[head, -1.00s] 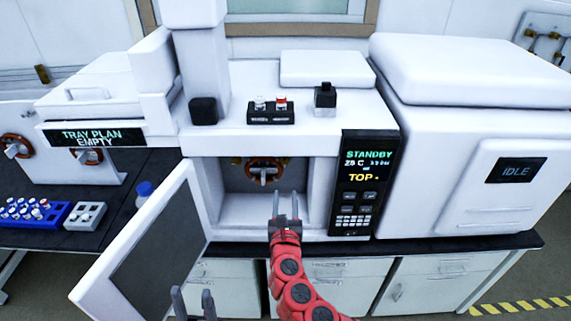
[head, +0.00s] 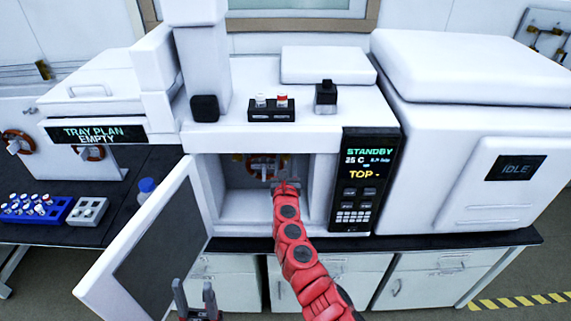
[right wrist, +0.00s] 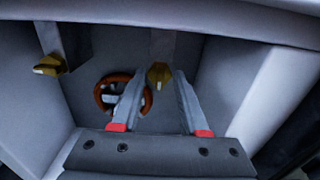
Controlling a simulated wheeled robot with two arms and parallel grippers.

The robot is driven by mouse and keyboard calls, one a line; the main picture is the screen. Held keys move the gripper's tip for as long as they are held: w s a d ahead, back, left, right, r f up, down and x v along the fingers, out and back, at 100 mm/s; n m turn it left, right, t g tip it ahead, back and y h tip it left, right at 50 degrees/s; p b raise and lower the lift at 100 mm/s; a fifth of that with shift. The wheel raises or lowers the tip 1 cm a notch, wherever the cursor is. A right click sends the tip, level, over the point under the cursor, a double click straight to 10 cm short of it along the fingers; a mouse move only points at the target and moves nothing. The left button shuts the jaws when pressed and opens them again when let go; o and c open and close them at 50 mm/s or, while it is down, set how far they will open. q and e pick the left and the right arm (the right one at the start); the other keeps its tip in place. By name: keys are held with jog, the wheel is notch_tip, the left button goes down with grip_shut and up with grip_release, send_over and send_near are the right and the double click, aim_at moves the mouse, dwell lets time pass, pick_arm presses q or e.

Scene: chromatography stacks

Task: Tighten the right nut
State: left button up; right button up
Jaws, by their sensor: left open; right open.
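The right nut (right wrist: 159,75) is a brass-coloured fitting under the oven's ceiling. In the right wrist view it lies between the fingertips of my right gripper (right wrist: 160,82), which is open. I cannot tell whether the fingers touch it. In the head view my right gripper (head: 286,172) reaches into the open oven and largely hides that nut. The left nut (right wrist: 48,65) is a similar brass fitting to the left. A copper-brown column ring (right wrist: 103,95) hangs behind the left finger. My left gripper (head: 194,292) is open and empty, low in front of the oven.
The oven door (head: 150,240) stands open on the left. The display panel (head: 369,180) reads STANDBY, 25 C and TOP. Side walls enclose the cavity closely. On the left bench are a blue vial rack (head: 60,214), a grey rack (head: 88,211) and a blue-capped bottle (head: 147,188).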

jog(key=shift+w, duration=0.15)
grip_shut()
